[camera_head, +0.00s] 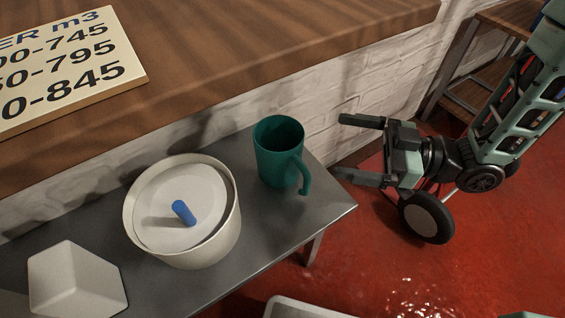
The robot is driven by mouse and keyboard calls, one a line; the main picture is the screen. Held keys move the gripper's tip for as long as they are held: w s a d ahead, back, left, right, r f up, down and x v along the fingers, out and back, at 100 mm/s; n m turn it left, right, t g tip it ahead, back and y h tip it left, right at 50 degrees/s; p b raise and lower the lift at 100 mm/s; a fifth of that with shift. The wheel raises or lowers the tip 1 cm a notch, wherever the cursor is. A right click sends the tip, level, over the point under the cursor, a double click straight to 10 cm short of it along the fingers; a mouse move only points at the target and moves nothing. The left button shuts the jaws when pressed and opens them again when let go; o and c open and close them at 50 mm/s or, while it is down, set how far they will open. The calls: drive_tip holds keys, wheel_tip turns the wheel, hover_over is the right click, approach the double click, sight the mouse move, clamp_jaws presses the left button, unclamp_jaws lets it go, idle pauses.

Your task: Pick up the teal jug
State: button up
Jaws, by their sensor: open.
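The teal jug (275,160) stands upright near the right end of a grey table (255,240). Its open top faces up, and its handle points to the lower right. My gripper (352,149) is to the right of the jug, past the table's end. Its two dark fingers are spread apart and point left toward the jug. Nothing is between the fingers, and a gap shows between them and the jug.
A cream pot (225,240) with a blue-knobbed lid stands left of the jug. A white angular block (75,280) is further left. A wooden counter (230,60) with a number sign (60,75) runs behind, above a white brick wall (375,75). Red floor shows at right.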

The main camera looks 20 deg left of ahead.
sight(293, 136)
drive_tip(key=a+b, duration=0.1)
drive_tip(key=a, duration=0.2)
drive_tip(key=a+b, duration=0.1)
drive_tip(key=a, duration=0.3)
drive_tip(key=a+b, duration=0.1)
drive_tip(key=a, duration=0.2)
drive_tip(key=shift+s+a, duration=0.25)
drive_tip(key=shift+s, duration=0.15)
drive_tip(key=c, duration=1.3)
